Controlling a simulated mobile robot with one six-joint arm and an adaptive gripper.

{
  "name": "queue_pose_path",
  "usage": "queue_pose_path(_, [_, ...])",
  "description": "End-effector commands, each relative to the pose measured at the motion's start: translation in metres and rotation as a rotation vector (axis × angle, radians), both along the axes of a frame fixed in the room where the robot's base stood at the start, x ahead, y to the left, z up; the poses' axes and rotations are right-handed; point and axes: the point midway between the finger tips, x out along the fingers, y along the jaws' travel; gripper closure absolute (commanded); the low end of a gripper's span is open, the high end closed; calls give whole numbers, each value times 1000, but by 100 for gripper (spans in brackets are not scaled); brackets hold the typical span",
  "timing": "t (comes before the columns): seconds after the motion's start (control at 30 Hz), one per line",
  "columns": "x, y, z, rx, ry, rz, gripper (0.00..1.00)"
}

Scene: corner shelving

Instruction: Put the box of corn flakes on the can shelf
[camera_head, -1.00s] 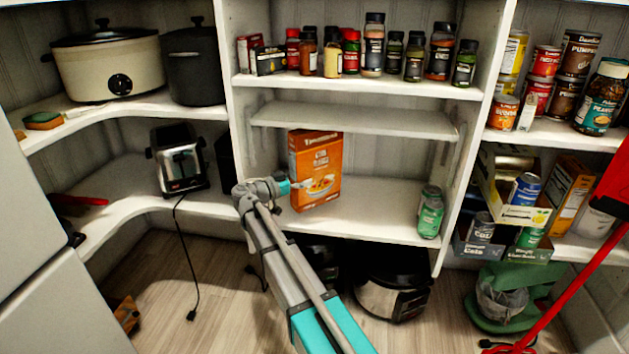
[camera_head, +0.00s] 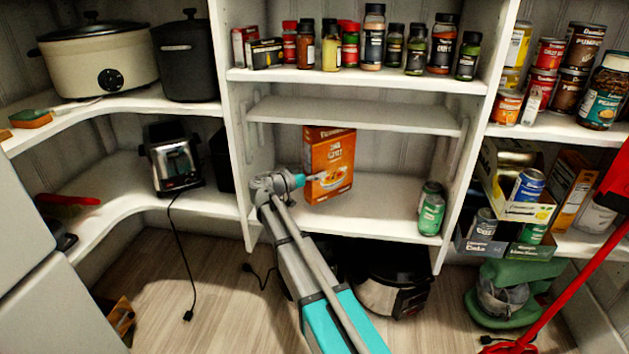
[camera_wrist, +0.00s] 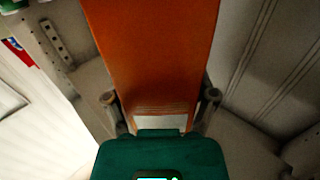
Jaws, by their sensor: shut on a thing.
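The orange corn flakes box (camera_head: 330,168) is upright in the middle shelf bay, over the lower board and just below a narrow upper board. My gripper (camera_head: 314,180) is shut on its left side. In the wrist view the box (camera_wrist: 155,50) fills the centre, with my gripper's fingers (camera_wrist: 160,97) on both sides of it. Whether the box's bottom touches the board is unclear. A green can (camera_head: 431,208) stands at the right end of the same lower board (camera_head: 385,205). More cans (camera_head: 550,70) stand on the upper right shelf (camera_head: 560,130).
The lower board is clear between the box and the green can. Spice jars (camera_head: 373,38) line the shelf above. Trays of cans (camera_head: 515,205) and another orange box (camera_head: 570,190) fill the lower right shelf. A toaster (camera_head: 174,160) stands left. A red handle (camera_head: 570,265) leans at right.

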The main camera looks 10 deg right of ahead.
Motion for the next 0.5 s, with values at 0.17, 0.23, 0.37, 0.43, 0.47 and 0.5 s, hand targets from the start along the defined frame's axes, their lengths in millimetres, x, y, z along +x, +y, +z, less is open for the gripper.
queue_pose_path(0.17, [0,2,-18,-1,0,2,87])
queue_pose_path(0.23, [0,2,-23,-1,0,3,87])
queue_pose_path(0.37, [0,3,-29,-1,0,3,87])
queue_pose_path(0.43, [0,3,-29,-1,0,4,87])
queue_pose_path(0.47, [0,3,-29,-1,0,4,87])
queue_pose_path(0.5, [0,3,-29,-1,0,4,87])
